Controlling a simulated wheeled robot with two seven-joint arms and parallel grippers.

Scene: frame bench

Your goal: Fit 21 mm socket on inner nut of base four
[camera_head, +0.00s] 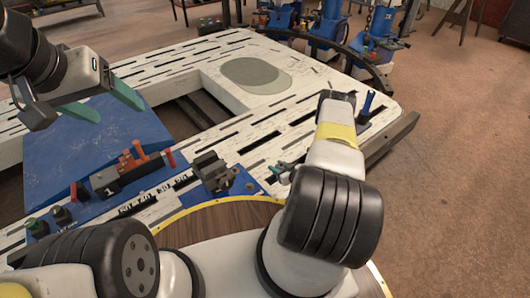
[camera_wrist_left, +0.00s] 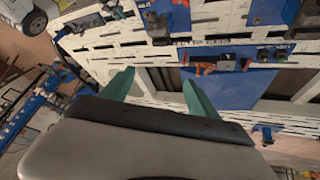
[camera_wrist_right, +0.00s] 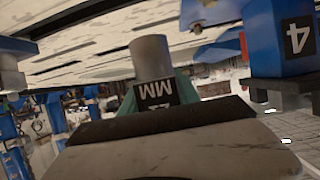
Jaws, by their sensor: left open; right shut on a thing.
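In the right wrist view my right gripper (camera_wrist_right: 155,96) is shut on a grey cylindrical socket (camera_wrist_right: 150,55). A black label reading "MM" upside down sits at its lower part; the number on it is mostly hidden. A blue base marked "4" (camera_wrist_right: 294,38) stands to the right of the socket, apart from it. I cannot make out its inner nut. In the head view my right arm hides most of its own gripper and the socket. My left gripper (camera_head: 105,106) is open and empty over a blue panel at the left. Its teal fingers also stand apart in the left wrist view (camera_wrist_left: 157,85).
A white slotted frame (camera_head: 170,60) fills the bench, with a blue panel (camera_head: 70,150) at left. A blue upright piece (camera_head: 367,103) stands right of my arm.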

